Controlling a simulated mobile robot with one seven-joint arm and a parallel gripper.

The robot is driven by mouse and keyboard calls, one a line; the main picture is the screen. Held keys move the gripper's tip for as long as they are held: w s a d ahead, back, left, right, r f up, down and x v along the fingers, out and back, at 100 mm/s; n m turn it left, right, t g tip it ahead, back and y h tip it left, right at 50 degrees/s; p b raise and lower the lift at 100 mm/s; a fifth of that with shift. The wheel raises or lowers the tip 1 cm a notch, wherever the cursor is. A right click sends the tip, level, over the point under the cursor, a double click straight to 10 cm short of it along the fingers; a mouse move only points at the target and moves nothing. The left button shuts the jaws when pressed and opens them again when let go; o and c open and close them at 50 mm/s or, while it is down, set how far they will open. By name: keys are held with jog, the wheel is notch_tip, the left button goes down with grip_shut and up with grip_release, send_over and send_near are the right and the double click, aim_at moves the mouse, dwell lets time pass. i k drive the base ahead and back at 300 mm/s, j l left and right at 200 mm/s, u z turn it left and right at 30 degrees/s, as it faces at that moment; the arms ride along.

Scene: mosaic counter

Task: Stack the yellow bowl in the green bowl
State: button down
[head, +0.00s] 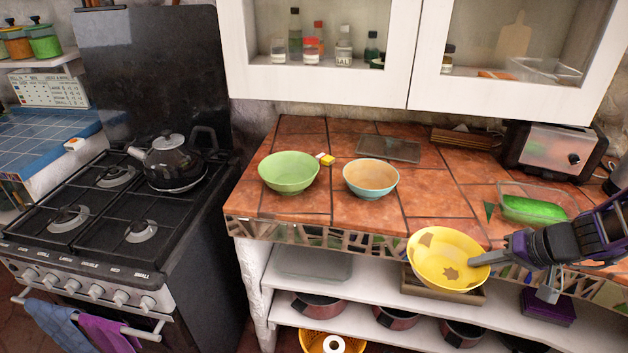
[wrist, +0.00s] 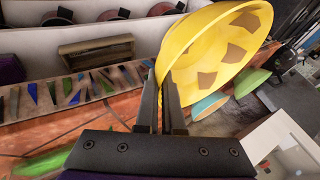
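The yellow bowl (head: 440,245) has brown patches inside and hangs tilted in front of the counter's front edge, its inside facing the head camera. My gripper (head: 482,259) is shut on its right rim. In the wrist view, the fingers of my gripper (wrist: 162,88) pinch the rim of the yellow bowl (wrist: 200,38), which fills the upper middle. The green bowl (head: 289,174) stands upright and empty at the left of the counter, away to the left of my gripper. It is partly hidden behind the yellow bowl in the wrist view (wrist: 252,82).
A blue bowl with an orange inside (head: 371,180) stands between the green bowl and the yellow bowl. A small yellow item (head: 326,159) lies behind the green bowl. A glass dish with green contents (head: 535,208) and a toaster (head: 553,150) are at right. White cabinets (head: 320,85) hang above.

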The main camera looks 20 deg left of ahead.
aim_at(289, 182)
jog(key=i+l+u, duration=0.15)
jog(key=u, duration=1.25)
